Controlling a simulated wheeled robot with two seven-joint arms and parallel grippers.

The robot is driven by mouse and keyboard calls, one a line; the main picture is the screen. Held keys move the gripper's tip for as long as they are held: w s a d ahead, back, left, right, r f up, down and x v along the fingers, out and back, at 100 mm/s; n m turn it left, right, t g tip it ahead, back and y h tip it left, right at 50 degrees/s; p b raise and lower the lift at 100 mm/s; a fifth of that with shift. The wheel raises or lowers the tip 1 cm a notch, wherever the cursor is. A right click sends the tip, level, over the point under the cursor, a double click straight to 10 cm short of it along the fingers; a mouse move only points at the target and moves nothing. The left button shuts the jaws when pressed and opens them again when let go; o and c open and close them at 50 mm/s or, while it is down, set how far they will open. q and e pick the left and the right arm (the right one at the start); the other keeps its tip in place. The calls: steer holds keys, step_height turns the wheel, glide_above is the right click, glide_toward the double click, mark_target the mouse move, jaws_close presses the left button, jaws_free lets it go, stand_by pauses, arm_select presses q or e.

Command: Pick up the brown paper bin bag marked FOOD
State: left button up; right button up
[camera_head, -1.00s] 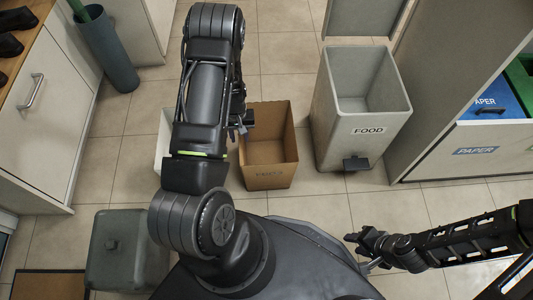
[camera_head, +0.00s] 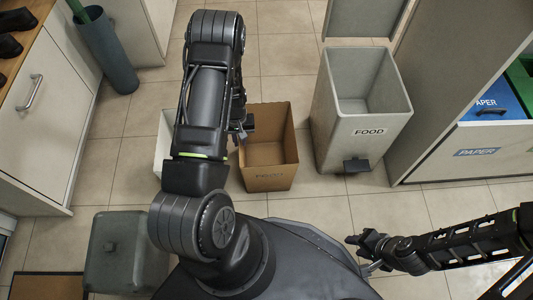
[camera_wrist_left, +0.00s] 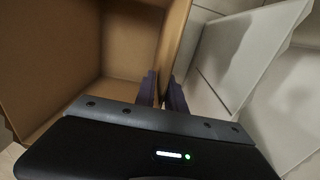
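The open-topped brown paper bin bag marked FOOD (camera_head: 268,181) stands upright in the middle of the head view, its printed label faint. My left gripper (camera_head: 244,127) is at the bag's left rim. In the left wrist view its dark fingers (camera_wrist_left: 162,92) are close together, one on each side of the brown bag wall (camera_wrist_left: 125,42), and look shut on it. The fingertips are small and partly hidden by the arm in the head view. My right gripper (camera_head: 362,243) is at the lower right, away from the bag; its fingers are too small to read.
A grey bin marked FOOD (camera_head: 335,120) with its lid up stands right of the bag. A white container (camera_head: 163,140) is close on the left, partly behind my arm. A cabinet with a blue PAPER bin (camera_head: 490,104) is at the right. A grey lidded bin (camera_head: 125,270) stands lower left.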

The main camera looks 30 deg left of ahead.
arm_select(q)
jaws_close()
stand_by(1.1)
